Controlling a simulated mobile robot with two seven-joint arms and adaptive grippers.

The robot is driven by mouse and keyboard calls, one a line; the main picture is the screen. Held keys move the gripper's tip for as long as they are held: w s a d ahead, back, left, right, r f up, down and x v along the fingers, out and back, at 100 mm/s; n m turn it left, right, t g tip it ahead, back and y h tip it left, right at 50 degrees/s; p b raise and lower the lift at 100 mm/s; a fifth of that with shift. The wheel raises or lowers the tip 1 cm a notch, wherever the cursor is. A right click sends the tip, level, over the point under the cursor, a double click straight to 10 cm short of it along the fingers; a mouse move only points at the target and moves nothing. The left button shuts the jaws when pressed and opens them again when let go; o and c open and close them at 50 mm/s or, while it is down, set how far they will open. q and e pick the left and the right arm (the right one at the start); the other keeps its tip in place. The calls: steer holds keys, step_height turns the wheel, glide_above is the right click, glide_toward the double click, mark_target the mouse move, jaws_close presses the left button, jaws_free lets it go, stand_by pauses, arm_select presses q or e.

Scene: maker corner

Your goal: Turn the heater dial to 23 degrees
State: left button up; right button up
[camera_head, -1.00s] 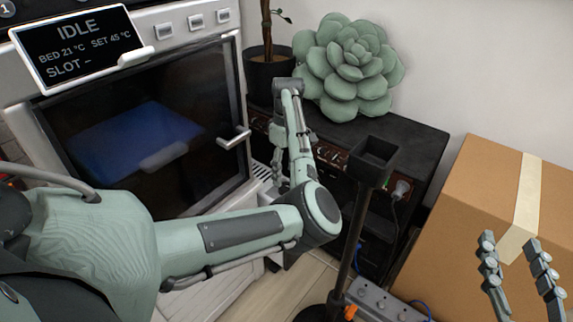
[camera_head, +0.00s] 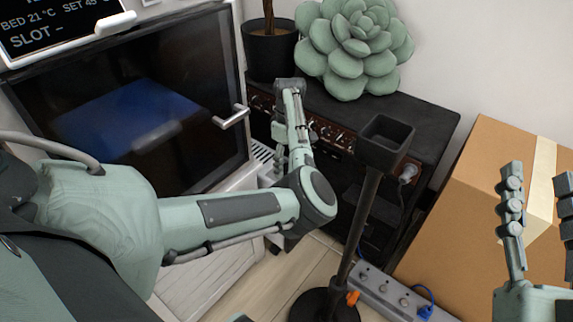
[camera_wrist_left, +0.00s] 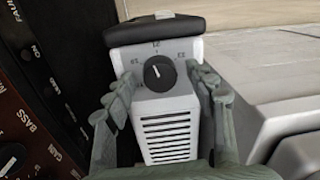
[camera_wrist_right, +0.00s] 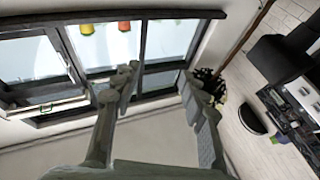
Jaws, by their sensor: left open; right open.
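The heater (camera_wrist_left: 168,138) is a small white box with a dark top and slatted vents, seen in the left wrist view. Its black round dial (camera_wrist_left: 159,73) faces the camera with small numbers around it. A light mark shows on the dial, but the exact setting is too small to read. My left gripper (camera_wrist_left: 161,82) is open, its fingers on both sides of the heater's face and dial; I cannot tell if they touch. In the head view, the heater (camera_head: 262,152) is largely hidden behind my left arm. My right gripper (camera_head: 538,180) is open and empty at the right.
A printer-like machine with a glass door (camera_head: 130,100) and handle stands left. A dark amplifier cabinet (camera_head: 425,115) with knobs carries a succulent (camera_head: 355,50) and a potted plant. A black stand (camera_head: 368,215), a power strip (camera_head: 385,292) and a cardboard box (camera_head: 470,210) stand right.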

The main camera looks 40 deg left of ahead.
arm_select(q)
steer(key=shift+c, duration=0.6)
steer(key=c, duration=1)
steer(key=shift+c, duration=0.2)
